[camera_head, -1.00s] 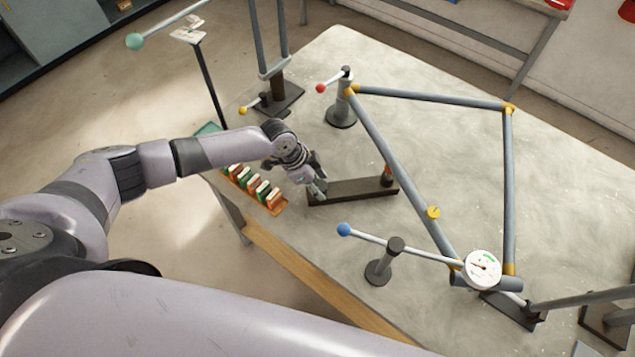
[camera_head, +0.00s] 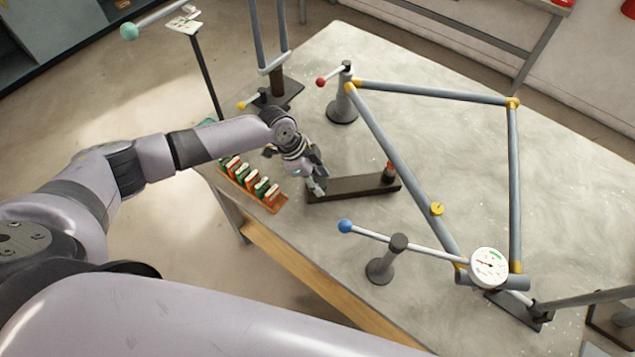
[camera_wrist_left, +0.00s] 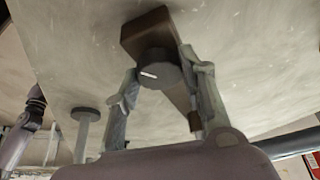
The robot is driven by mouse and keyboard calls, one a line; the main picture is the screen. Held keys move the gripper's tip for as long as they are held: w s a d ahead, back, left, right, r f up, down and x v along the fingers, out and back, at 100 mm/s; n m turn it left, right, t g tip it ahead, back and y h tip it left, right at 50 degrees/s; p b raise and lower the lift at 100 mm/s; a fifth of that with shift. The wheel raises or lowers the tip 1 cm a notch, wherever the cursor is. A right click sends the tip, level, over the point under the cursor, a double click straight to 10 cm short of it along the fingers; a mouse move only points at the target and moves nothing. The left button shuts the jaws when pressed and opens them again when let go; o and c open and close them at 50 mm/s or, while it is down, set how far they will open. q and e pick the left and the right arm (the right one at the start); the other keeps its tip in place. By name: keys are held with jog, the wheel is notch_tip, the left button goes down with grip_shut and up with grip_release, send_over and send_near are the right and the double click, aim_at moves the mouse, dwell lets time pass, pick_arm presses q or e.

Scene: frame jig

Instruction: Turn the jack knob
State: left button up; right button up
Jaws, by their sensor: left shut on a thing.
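The jack is a dark brown bar (camera_head: 350,187) lying on the table, with a red-topped post (camera_head: 389,172) at its right end. My left gripper (camera_head: 318,186) is at the bar's left end. In the left wrist view the dark round jack knob (camera_wrist_left: 158,70), with a white mark on its face, sits between the two fingers of my left gripper (camera_wrist_left: 160,80), which is shut on it. In the head view the gripper hides the knob. My right gripper is not seen.
A grey tube frame (camera_head: 400,150) with yellow joints stands right of the jack. A blue-knobbed lever (camera_head: 345,227) on a post and a white dial gauge (camera_head: 489,267) are nearer. A rack of coloured blocks (camera_head: 270,201) stands left of my gripper. A red-knobbed lever (camera_head: 321,82) is behind.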

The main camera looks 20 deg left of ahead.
pick_arm(q)
jog(key=m+g+b, duration=0.1)
jog(key=m+b, duration=0.2)
jog(key=m+g+b, duration=0.1)
jog(key=m+b, duration=0.2)
jog(key=shift+w+f+b, duration=0.2)
jog(key=shift+b, duration=0.2)
jog(key=m+g+b, duration=0.1)
jog(key=m+b, duration=0.1)
jog(key=m, duration=0.1)
jog(key=shift+d, duration=0.1)
jog(key=m+g+y+b, duration=0.1)
jog(key=m+b, duration=0.3)
jog(key=m, duration=0.1)
jog(key=shift+w+r+g+y, duration=0.1)
jog(key=shift+g+y, duration=0.3)
jog(key=m+y+b, duration=0.1)
jog(key=m, duration=0.1)
jog(key=m+b, duration=0.1)
jog(key=m, duration=0.2)
jog(key=shift+d+r+g+y, duration=0.1)
jog(key=shift+d+g+y, duration=0.05)
jog(key=shift+g+y, duration=0.25)
jog(key=shift+m, duration=0.4)
jog(key=o, duration=1.1)
